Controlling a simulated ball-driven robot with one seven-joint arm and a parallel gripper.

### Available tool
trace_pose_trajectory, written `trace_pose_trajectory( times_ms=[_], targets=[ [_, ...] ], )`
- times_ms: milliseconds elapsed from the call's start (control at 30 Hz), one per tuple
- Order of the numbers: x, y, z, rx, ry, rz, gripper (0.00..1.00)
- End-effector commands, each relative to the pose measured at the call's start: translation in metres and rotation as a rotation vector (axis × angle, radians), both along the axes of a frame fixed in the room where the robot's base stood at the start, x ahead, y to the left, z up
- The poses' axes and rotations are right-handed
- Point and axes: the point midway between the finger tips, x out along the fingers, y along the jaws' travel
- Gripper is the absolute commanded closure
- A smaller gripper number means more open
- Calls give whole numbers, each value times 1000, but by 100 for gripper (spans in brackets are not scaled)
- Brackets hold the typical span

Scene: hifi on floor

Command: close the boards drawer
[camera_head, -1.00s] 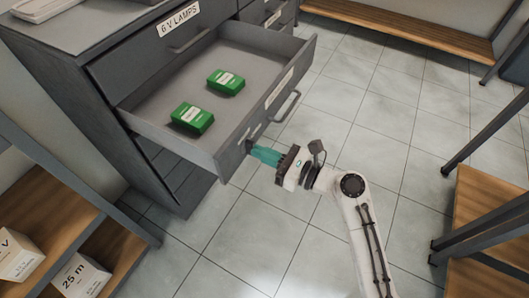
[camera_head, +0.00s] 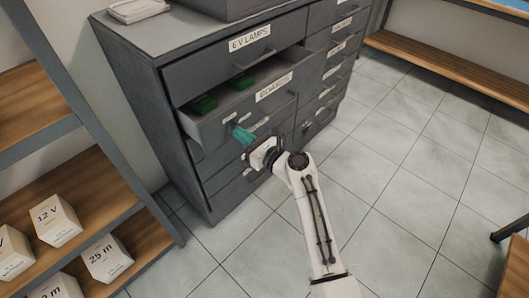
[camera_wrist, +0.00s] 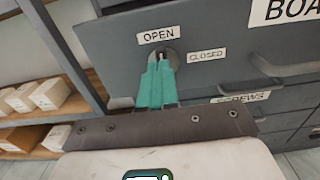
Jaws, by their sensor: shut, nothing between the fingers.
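The boards drawer (camera_head: 250,106) is partly pulled out of the grey cabinet, below the 6 V lamps drawer. Two green boxes lie inside it, one nearer (camera_head: 204,104) and one farther back (camera_head: 243,83), both partly hidden by its front. My gripper (camera_head: 235,128) has teal fingers and is shut and empty, at the left part of the drawer front. In the wrist view the fingertips (camera_wrist: 160,65) are at a round fitting (camera_wrist: 168,55) between the OPEN label (camera_wrist: 158,35) and the CLOSED label (camera_wrist: 206,55). I cannot tell whether they touch it.
The 6 V lamps drawer (camera_head: 205,72) above is shut. The screws drawer (camera_wrist: 240,97) is below. A shelf with white boxes (camera_head: 55,220) stands at the left. A wooden bench (camera_head: 450,68) is at the back right. The tiled floor (camera_head: 400,170) is clear on the right.

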Motion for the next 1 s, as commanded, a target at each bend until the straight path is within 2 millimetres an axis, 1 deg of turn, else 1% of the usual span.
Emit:
trace_pose_trajectory(
  times_ms=[33, 200, 400, 600, 1000],
  targets=[
    [11, 11, -4, 1, -1, 2, 100],
    [38, 39, -4, 2, -2, 2, 100],
    [61, 61, -4, 1, -1, 0, 100],
    [73, 73, -2, 0, 0, 1, 100],
    [78, 78, 2, 1, -4, -3, 100]
  ],
)
